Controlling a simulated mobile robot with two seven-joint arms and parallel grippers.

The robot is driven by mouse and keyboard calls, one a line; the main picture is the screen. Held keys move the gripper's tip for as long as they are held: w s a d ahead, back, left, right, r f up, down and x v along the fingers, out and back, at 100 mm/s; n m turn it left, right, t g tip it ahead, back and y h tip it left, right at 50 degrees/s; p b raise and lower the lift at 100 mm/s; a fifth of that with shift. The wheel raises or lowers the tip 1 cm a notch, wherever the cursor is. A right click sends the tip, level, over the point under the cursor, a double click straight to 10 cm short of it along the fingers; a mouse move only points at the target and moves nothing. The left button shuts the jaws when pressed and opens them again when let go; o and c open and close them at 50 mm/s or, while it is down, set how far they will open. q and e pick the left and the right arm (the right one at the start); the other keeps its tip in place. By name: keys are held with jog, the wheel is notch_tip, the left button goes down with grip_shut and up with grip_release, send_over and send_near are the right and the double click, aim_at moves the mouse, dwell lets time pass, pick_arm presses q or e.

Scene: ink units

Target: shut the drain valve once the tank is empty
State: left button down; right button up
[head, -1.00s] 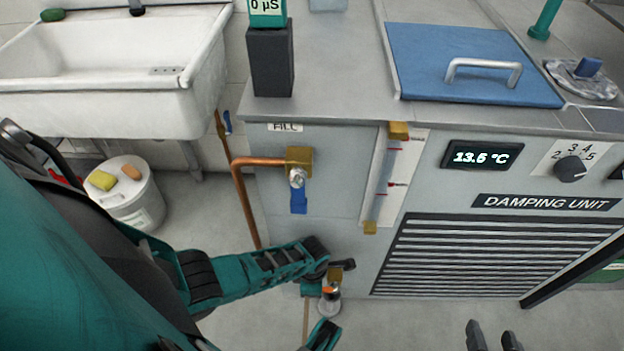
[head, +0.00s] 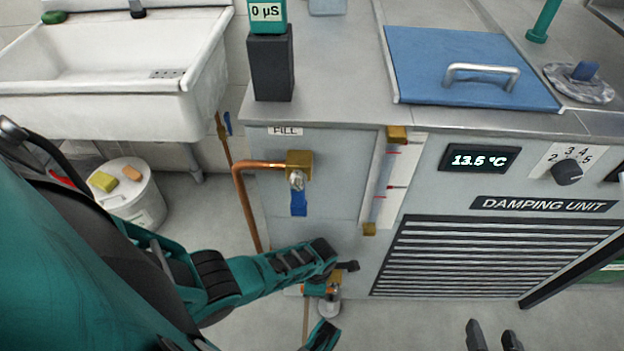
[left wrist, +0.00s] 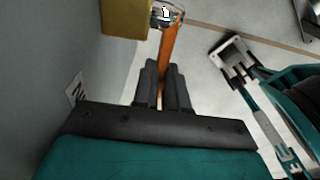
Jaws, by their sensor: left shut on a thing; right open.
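The drain valve (head: 336,277) is a brass fitting low on the unit's front left, partly hidden by my left arm. My left gripper (head: 347,266) is beside it, with its fingers close together. In the left wrist view the fingers (left wrist: 162,88) are shut on an orange bar, seemingly the valve handle (left wrist: 170,48), beside a yellow brass block (left wrist: 125,18). The tank's sight tube (head: 383,180) has red marks; I cannot tell its liquid level. My right gripper (head: 491,336) is open and empty at the bottom edge, apart from the unit.
The fill valve (head: 299,165) has a blue lever hanging straight down and a copper pipe (head: 250,205). A blue lid (head: 470,70) covers part of the worktop. A sink (head: 120,95) and a white bucket (head: 140,200) stand left. The floor at front right is clear.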

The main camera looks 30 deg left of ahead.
dwell(0.3)
pick_arm(q)
jog(key=c, duration=1.2)
grip_release()
jog(key=shift+o, duration=0.2)
jog(key=shift+r, duration=0.2)
jog(key=r+p, duration=0.1)
jog(key=r, duration=0.1)
jog(key=r+p, duration=0.3)
jog(key=shift+w+d+r+p, duration=0.1)
jog(key=shift+d+r+p, duration=0.2)
jog(key=shift+r+p, duration=0.45)
jog(key=shift+r, duration=0.3)
